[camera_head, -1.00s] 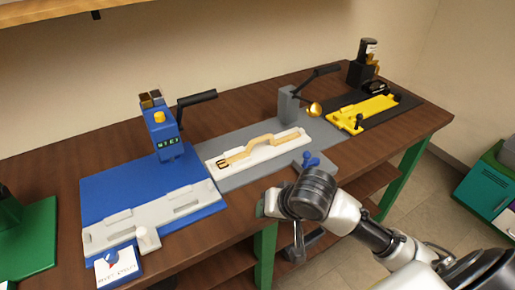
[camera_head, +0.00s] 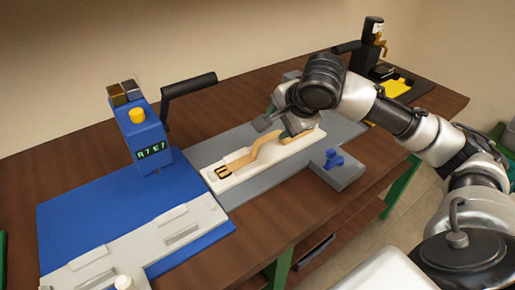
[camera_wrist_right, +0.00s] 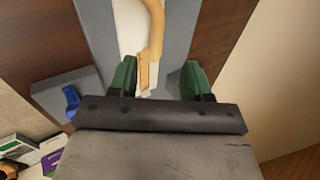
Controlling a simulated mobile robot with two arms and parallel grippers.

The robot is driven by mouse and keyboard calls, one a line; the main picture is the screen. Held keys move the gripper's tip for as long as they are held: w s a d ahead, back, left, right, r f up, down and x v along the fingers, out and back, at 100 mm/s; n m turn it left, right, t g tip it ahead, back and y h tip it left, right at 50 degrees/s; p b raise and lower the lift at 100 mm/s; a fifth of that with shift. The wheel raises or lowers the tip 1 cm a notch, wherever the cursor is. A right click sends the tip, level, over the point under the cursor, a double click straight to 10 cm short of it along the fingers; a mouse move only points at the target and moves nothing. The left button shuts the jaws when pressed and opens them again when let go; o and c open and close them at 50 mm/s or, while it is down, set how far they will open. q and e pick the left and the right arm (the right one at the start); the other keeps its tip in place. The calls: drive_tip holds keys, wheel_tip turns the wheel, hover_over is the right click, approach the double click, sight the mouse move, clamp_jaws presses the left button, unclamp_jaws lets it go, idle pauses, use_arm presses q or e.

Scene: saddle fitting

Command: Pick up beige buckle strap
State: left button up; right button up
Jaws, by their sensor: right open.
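The beige buckle strap (camera_head: 262,150) lies in a white holder (camera_head: 240,179) on a grey plate. Its dark buckle is at the left end in the head view, and my right gripper hides part of its right end. In the right wrist view, the strap (camera_wrist_right: 154,35) runs down toward the jaws, with its end at the left finger. My right gripper (camera_head: 282,130) is above the strap's right end. In the wrist view its green fingers (camera_wrist_right: 158,80) are apart, and nothing is clearly held between them. My left gripper is in neither current view.
A blue machine (camera_head: 147,140) with a black lever stands left on a blue plate (camera_head: 100,205). A blue knob (camera_head: 333,159) is in front of the holder. A yellow fixture (camera_head: 397,87) and a black device stand at the back right. Bare wooden tabletop (camera_head: 262,225) shows in front.

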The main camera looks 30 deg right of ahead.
sight(268, 137)
drive_tip(key=x, duration=0.3)
drive_tip(key=shift+f, duration=0.35)
drive_tip(key=shift+w+f, duration=0.2)
drive_tip(key=shift+f, duration=0.05)
drive_tip(key=x, duration=0.5)
drive_tip(key=shift+w+f, duration=0.1)
drive_tip(key=shift+f, duration=0.15)
drive_tip(key=c, duration=0.4)
use_arm(q)
drive_tip(key=shift+s+f, duration=0.2)
drive_tip(key=shift+s, duration=0.45)
drive_tip(key=shift+s+f, duration=0.15)
drive_tip(key=shift+s, duration=0.45)
use_arm(e)
clamp_jaws()
drive_tip(key=shift+r, duration=0.1)
